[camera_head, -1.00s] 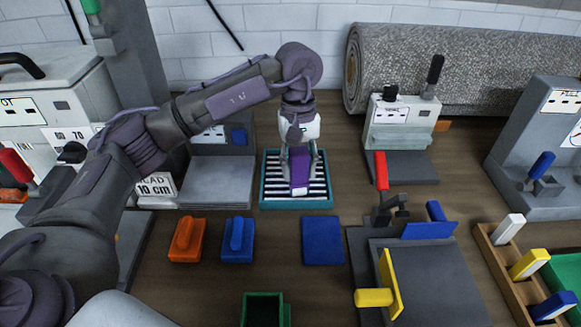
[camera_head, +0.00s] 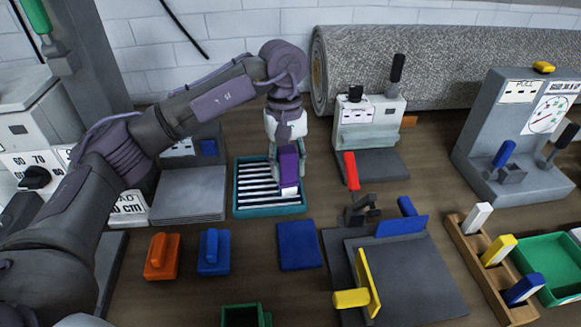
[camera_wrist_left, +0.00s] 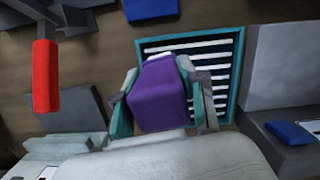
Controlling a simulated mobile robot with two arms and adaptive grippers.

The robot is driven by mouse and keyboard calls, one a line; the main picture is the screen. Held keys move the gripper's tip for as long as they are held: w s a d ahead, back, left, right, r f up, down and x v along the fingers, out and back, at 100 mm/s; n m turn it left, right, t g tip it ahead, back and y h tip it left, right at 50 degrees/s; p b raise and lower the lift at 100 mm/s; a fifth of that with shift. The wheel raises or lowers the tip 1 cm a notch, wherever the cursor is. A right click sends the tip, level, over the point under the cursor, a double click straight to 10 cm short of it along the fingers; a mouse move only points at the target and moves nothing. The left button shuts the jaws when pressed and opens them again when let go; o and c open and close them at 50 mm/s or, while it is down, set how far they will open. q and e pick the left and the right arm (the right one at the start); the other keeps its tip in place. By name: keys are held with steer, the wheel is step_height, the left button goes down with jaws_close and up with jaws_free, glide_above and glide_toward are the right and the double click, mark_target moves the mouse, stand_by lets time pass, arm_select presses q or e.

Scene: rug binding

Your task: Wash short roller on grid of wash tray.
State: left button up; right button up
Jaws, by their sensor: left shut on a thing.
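The wash tray (camera_head: 270,213) is a teal frame with a grid (camera_head: 255,185) of white bars over a dark base. My left gripper (camera_head: 287,160) is over the right part of the tray, fingers downward. It is shut on a purple block-like piece with a white lower end, which I take for the short roller (camera_head: 289,172). In the left wrist view the purple short roller (camera_wrist_left: 158,95) sits between the teal-padded fingers, with the tray's grid (camera_wrist_left: 205,72) beside and behind it. I cannot tell whether its lower end touches the bars. My right gripper is not in view.
A grey plate station (camera_head: 187,195) stands left of the tray, and a station with a red handle (camera_head: 351,170) stands right. Orange (camera_head: 161,257) and blue (camera_head: 214,252) blocks and a blue pad (camera_head: 298,246) lie in front. A rolled rug (camera_head: 430,65) lies behind.

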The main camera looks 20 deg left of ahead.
mark_target(284, 149)
arm_select(q)
steer(key=r, duration=0.1)
steer(key=r+p, duration=0.1)
steer(key=r, duration=0.1)
steer(key=shift+a+r, duration=0.2)
steer(key=shift+a, duration=0.1)
steer(key=shift+w+a+r+p, duration=0.1)
steer(key=shift+a+r+p, duration=0.05)
steer(key=shift+r+p, duration=0.85)
steer(key=shift+r, duration=0.5)
steer(key=shift+f, duration=0.1)
